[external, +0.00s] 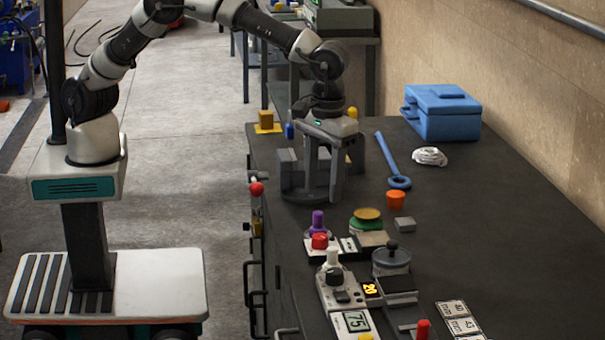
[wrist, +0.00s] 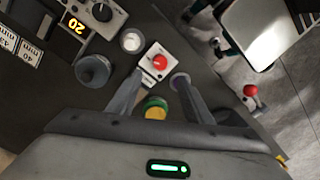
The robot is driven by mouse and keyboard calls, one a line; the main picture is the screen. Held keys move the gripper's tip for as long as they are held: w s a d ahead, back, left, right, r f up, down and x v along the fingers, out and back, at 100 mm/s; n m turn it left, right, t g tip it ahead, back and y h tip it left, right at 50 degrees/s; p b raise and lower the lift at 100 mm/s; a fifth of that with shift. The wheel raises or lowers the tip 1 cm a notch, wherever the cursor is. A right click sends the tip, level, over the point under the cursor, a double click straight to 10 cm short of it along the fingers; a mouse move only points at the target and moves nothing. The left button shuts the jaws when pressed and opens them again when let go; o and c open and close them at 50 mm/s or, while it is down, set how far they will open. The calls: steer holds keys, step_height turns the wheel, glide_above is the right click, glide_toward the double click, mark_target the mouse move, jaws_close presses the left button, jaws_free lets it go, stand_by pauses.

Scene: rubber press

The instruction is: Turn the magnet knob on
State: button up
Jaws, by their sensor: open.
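I cannot tell which control is the magnet knob; no label is readable. A red knob (external: 320,241) on a small white panel and a purple knob (external: 318,219) behind it stand on the bench. My gripper (external: 323,195) points down above the bench, behind these knobs, open and empty. In the wrist view, my gripper (wrist: 160,78) has the red knob (wrist: 159,60) showing just past the gap between its fingers. The purple knob (wrist: 180,80) shows at the right fingertip, partly hidden. Contact cannot be told.
A green and yellow round piece (external: 367,218) and a grey pot with a black knob (external: 391,259) stand to the right. A red-ball lever (external: 256,188) sticks out at the bench's left edge. A blue toolbox (external: 440,112) stands at the back. The bench's right side is mostly clear.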

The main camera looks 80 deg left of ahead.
mark_target(321, 236)
steer(key=f, duration=1.1)
steer(key=shift+s+a+f, duration=0.1)
steer(key=shift+s+a, duration=0.05)
steer(key=shift+a, duration=0.15)
steer(key=c, duration=1.1)
steer(key=shift+o, duration=0.2)
